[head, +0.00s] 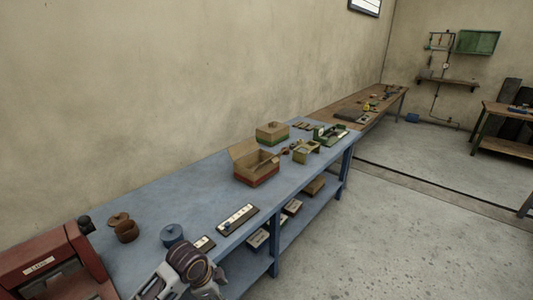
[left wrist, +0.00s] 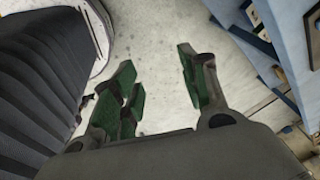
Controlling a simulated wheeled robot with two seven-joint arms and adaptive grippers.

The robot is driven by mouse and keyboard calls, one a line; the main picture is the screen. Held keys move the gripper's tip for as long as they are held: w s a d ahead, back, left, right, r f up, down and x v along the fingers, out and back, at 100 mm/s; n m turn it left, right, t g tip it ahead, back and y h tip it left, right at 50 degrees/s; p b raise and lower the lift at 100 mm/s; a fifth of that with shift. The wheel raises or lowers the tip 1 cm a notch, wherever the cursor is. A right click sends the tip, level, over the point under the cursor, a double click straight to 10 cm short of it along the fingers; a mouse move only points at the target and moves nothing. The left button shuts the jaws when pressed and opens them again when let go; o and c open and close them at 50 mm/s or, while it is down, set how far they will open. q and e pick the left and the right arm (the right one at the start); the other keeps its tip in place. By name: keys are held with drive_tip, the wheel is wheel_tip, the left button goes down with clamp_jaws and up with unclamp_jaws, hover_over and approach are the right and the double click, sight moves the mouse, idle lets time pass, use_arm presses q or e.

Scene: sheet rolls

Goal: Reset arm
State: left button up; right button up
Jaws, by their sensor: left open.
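My left gripper (left wrist: 155,82) shows in the left wrist view. Its two green-padded fingers are spread apart with nothing between them. Below them is bare grey floor. The side of the blue bench (left wrist: 287,35) is to the right of the fingers, apart from them. In the head view a part of one of my arms shows at the bottom edge, in front of the bench's near side; no fingertips are visible there. My right gripper is not seen in either view.
The blue bench (head: 210,182) runs along the wall. On it are a red machine (head: 38,268), a blue round container (head: 172,235), brown rolls (head: 126,230), a labelled strip (head: 237,219) and an open cardboard box (head: 257,172). The floor (head: 400,235) on the right is clear.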

use_arm(q)
drive_tip(key=s+a+n+t+y, duration=0.1)
drive_tip(key=s+a+n, duration=0.3)
drive_tip(key=s+n, duration=0.25)
drive_tip(key=s+a+n+y, duration=0.1)
drive_tip(key=s+a+n, duration=0.3)
drive_tip(key=s+n, duration=0.25)
wheel_tip(320, 180, down, 32)
drive_tip(key=s, duration=0.2)
drive_tip(key=s+a+f+g, duration=0.1)
drive_tip(key=s+a+f, duration=0.1)
drive_tip(key=s+f, duration=0.8)
drive_tip(key=s+a+f+g, duration=0.1)
drive_tip(key=s+f, duration=1)
drive_tip(key=s, duration=0.1)
drive_tip(key=shift+s+a, duration=0.4)
idle(2.6)
